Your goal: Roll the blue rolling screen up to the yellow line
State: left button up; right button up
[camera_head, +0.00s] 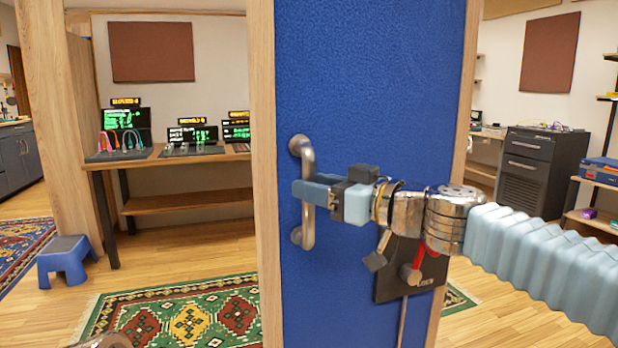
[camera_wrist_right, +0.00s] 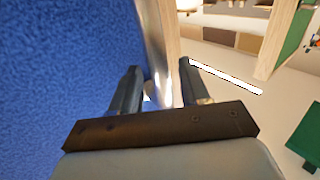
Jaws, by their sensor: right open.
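The blue rolling screen (camera_head: 360,90) stands upright in front of me, a blue panel in a light wooden frame. A vertical metal handle (camera_head: 307,225) is fixed near its left edge. My right gripper (camera_head: 308,192) is at the handle, with its fingers open. In the right wrist view the handle (camera_wrist_right: 156,50) runs down between the two fingers of the gripper (camera_wrist_right: 155,90), beside the blue panel (camera_wrist_right: 60,80). I cannot tell whether the fingers touch it. My left gripper is not clearly seen. The yellow line and the screen's base are out of view.
A green patterned rug (camera_head: 190,318) lies on the wooden floor left of the screen. A blue step stool (camera_head: 66,262) stands farther left. A wooden bench (camera_head: 170,160) with displays is behind. A dark cabinet (camera_head: 540,165) and shelves are at the right.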

jog(key=shift+x, duration=1.05)
jog(key=shift+c, duration=0.3)
grip_shut()
